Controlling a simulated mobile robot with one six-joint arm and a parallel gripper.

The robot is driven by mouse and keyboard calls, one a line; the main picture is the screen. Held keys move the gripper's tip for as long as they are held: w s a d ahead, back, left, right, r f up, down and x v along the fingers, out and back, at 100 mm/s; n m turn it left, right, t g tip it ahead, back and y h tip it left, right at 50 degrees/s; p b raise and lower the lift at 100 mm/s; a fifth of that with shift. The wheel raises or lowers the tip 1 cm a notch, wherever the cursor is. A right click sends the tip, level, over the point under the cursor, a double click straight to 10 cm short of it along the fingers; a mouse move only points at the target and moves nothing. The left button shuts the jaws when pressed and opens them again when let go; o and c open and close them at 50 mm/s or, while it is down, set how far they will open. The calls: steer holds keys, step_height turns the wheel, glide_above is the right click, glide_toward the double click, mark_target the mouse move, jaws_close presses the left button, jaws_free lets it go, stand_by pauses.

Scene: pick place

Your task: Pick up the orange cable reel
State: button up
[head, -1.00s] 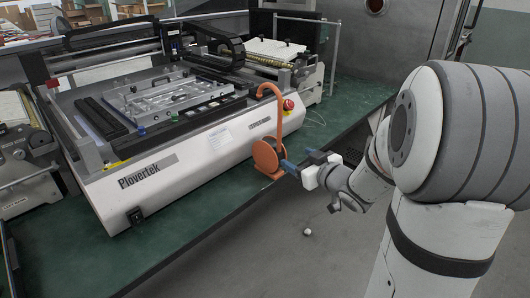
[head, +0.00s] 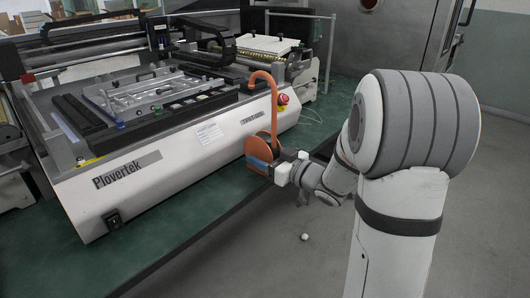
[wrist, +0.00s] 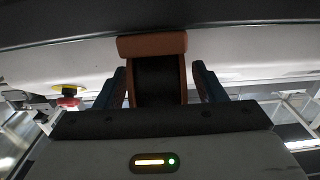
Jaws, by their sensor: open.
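The orange cable reel (head: 258,149) stands upright near the front edge of the green bench, against the white machine's front, with its curved hook rising above. My gripper (head: 262,163) is at the reel's near right side, its blue fingers overlapping the lower part of the reel. In the wrist view my open gripper (wrist: 158,72) has one blue finger on each side of the reel (wrist: 152,45), with the dark drum between them. I cannot tell whether either finger touches it. Part of the reel's lower face is hidden by the fingers.
The large white Plovertek machine (head: 160,175) stands just behind and left of the reel, with a red button (head: 283,99) at its corner. The green bench (head: 190,240) is clear along its front. A small white ball (head: 305,237) shows below the bench edge.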

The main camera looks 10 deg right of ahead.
steer(key=shift+w+a, duration=0.25)
steer(key=shift+w, duration=0.15)
jaws_close()
stand_by(0.4)
